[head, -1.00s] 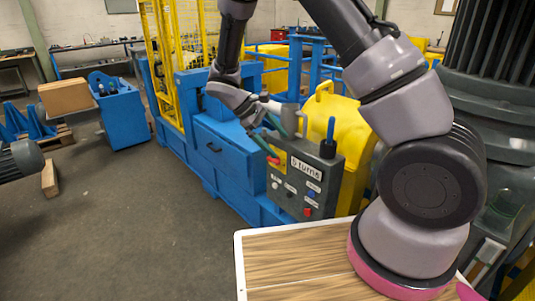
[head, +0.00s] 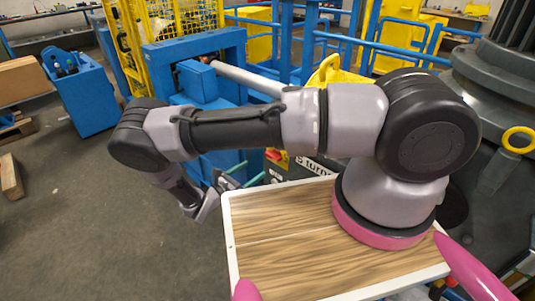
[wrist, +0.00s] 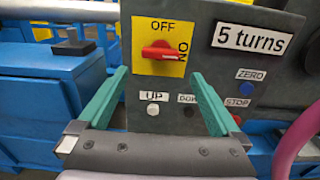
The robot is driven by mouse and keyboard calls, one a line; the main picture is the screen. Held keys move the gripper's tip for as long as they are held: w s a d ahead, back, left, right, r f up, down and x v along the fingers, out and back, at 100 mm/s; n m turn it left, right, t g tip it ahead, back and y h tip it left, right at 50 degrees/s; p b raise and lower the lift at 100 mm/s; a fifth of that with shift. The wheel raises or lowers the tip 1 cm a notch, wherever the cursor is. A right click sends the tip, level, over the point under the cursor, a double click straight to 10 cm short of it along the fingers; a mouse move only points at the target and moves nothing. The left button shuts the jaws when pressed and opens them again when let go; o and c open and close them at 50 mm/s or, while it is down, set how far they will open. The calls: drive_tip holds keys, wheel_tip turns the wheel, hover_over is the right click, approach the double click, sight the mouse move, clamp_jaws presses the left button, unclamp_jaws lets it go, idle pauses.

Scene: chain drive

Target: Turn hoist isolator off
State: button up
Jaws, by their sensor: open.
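The hoist isolator is a red rotary knob (wrist: 158,51) on a yellow plate (wrist: 148,28) marked OFF at the top and ON at the right. Its handle lies roughly horizontal, toward the ON mark. In the head view the knob (head: 272,155) shows just below my arm. My gripper (wrist: 160,73) is open and empty, with one green finger on each side of the plate's lower part. The knob lies beyond the fingertips and appears apart from them. In the head view my gripper (head: 252,173) is left of the panel, which my arm mostly hides.
The grey panel also carries a white UP button (wrist: 153,109), a dark DOWN button (wrist: 189,111), a blue ZERO button (wrist: 246,88), a red STOP button (wrist: 236,118) and a "5 turns" label (wrist: 252,38). A blue machine (head: 195,55) stands behind. Open floor (head: 80,220) lies left.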

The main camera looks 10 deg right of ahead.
drive_tip(key=x, duration=1)
drive_tip(key=shift+d, duration=0.2)
drive_tip(key=shift+w, duration=0.1)
drive_tip(key=c, duration=1.1)
drive_tip(key=shift+o, duration=0.2)
